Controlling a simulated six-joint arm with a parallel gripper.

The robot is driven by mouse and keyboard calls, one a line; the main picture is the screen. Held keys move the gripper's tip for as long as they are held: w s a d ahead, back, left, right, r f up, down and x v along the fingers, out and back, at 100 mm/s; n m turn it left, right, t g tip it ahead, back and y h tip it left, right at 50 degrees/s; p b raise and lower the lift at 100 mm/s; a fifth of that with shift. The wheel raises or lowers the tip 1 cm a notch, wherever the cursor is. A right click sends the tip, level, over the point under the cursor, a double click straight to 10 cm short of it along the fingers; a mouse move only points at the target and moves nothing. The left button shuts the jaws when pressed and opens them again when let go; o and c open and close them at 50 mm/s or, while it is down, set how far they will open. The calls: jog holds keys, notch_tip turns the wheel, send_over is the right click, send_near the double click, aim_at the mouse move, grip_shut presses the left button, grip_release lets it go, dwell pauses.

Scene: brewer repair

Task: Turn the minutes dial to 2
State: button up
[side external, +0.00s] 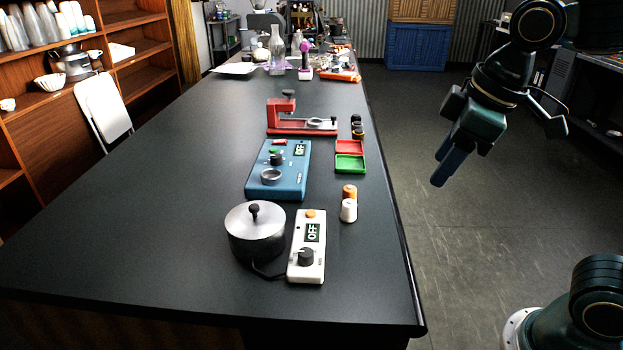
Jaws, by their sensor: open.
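A white control box (308,262) stands near the table's front end, with a black dial (306,257), an orange button and a display reading OFF. A blue device (281,172) behind it has a black knob (277,158), a round metal part and a display also reading OFF. I cannot read the labels, so I cannot tell which dial is the minutes dial. My gripper (443,166) is open and empty, its blue fingers pointing down beyond the table's right edge, well apart from both devices.
A lidded metal pot (255,233) stands left of the white box. Orange and white spools (348,209), red and green trays (350,163) and a red stand (284,119) stand nearby. Glassware and clutter fill the far end. The table's left side is clear.

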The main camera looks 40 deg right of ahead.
jog(key=w+a+f+n+g, duration=0.1)
jog(key=w+a+n+g, duration=0.1)
jog(key=w+a+n, duration=0.6)
jog(key=n+g, duration=0.1)
jog(key=n, duration=0.2)
send_over(307, 252)
notch_tip(307, 252, down, 4)
jog(key=shift+s+a, duration=0.1)
jog(key=shift+s, duration=0.15)
jog(key=f, duration=1.3)
jog(key=shift+w+f, duration=0.25)
jog(key=shift+f, duration=0.15)
jog(key=shift+c, duration=0.2)
jog(key=c, duration=0.9)
